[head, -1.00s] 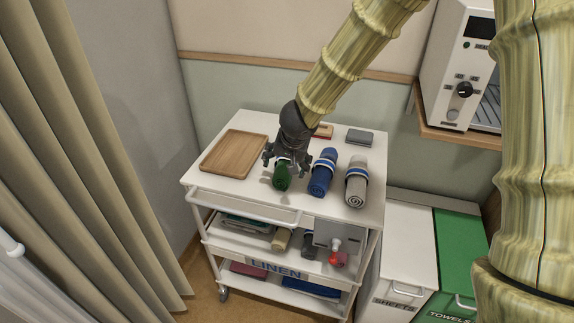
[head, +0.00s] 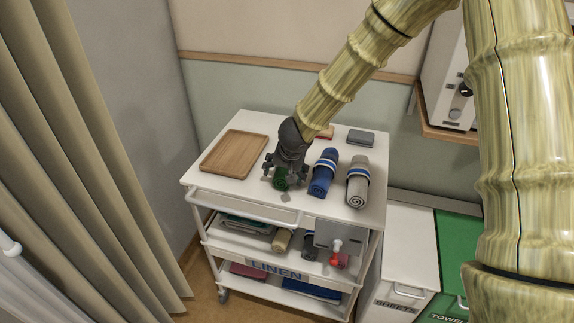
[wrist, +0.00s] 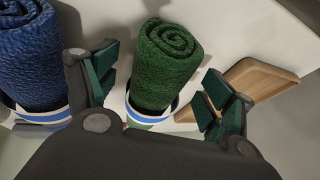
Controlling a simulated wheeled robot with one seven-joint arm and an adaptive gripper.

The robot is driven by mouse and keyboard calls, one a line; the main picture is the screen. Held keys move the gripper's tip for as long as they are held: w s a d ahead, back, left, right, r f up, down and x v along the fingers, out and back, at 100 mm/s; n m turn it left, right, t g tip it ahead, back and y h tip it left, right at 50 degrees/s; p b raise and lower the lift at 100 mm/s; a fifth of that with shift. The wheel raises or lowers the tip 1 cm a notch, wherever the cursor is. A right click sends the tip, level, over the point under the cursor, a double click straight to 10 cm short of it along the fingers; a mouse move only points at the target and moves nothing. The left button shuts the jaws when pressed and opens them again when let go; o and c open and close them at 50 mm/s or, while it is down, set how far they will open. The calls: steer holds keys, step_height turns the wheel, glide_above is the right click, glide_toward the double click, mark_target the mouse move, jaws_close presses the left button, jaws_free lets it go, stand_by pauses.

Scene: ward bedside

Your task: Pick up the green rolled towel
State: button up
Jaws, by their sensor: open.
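The green rolled towel (head: 280,179) lies on the top of the white cart, mostly hidden by my gripper in the head view. In the wrist view the green rolled towel (wrist: 167,62) shows its spiral end and a white band with a blue stripe. My gripper (head: 284,178) is right over it, pointing down. In the wrist view my gripper (wrist: 165,90) is open, with one finger on each side of the towel. I see a gap on the right side; the left finger is close to the towel, and I cannot tell if it touches.
A blue rolled towel (head: 323,174) lies close on the right, with a grey rolled towel (head: 357,182) beyond it. A wooden tray (head: 235,154) lies on the left of the cart top (head: 240,195).

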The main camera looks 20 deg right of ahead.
steer(key=c, duration=1.1)
steer(key=shift+r, duration=0.1)
